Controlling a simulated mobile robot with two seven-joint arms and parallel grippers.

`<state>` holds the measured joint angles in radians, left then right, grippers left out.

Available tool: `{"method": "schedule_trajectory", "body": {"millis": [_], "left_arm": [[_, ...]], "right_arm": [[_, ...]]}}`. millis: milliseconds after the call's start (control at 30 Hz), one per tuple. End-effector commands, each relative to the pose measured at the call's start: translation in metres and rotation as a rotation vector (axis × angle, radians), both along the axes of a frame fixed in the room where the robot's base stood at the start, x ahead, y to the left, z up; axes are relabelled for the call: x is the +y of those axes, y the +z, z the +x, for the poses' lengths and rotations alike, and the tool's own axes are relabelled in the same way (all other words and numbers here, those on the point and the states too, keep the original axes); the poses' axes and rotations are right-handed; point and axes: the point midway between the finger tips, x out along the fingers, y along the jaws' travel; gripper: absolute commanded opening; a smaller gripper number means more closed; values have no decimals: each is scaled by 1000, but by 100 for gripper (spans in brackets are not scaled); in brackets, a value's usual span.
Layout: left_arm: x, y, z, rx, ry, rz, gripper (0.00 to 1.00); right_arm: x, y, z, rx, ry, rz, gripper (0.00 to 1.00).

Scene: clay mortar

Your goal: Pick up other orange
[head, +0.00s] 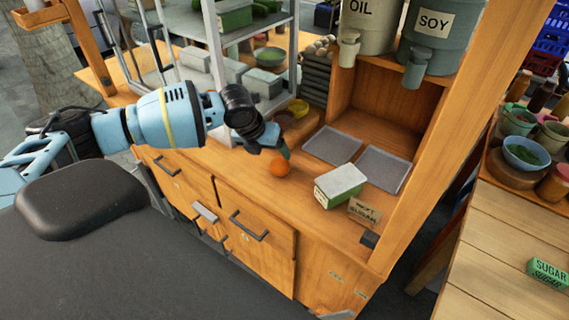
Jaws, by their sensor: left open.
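One orange (280,167) rests on the wooden counter (245,178), near its front edge. My left gripper (284,151) is just above the orange, pointing down at it. It is open, and a fingertip shows close over the top of the fruit. I cannot tell if it touches the orange. The far finger is mostly hidden behind the wrist. My right gripper is not in view.
A green-and-white box (339,185) and a small sign (364,212) stand right of the orange. Two grey trays (333,146) lie behind. Drawers (255,225) front the counter.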

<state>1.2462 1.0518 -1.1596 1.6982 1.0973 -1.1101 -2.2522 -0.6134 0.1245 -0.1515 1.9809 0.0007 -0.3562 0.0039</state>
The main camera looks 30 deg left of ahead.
Motion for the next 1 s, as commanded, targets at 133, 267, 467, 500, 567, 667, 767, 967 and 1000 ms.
{"method": "schedule_trajectory", "body": {"millis": [133,267,467,500,567,667,767,967,1000], "left_arm": [[-2,-13,5,3,0,-1,78],[-3,-23,10,2,0,0,78],[-5,-27,12,0,-1,0,78],[-6,-31,14,0,-1,0,78],[-9,-38,17,1,-1,0,78],[-13,-51,23,1,-1,-1,78],[-13,-63,28,2,0,-2,78],[-13,-70,31,0,1,0,78],[-13,-70,31,0,1,0,78]], "right_arm": [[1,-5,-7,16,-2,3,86],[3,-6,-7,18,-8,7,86],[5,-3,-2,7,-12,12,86],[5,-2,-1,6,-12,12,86],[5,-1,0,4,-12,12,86],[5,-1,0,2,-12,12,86],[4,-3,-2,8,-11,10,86],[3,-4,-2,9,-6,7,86],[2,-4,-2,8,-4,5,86]]}}
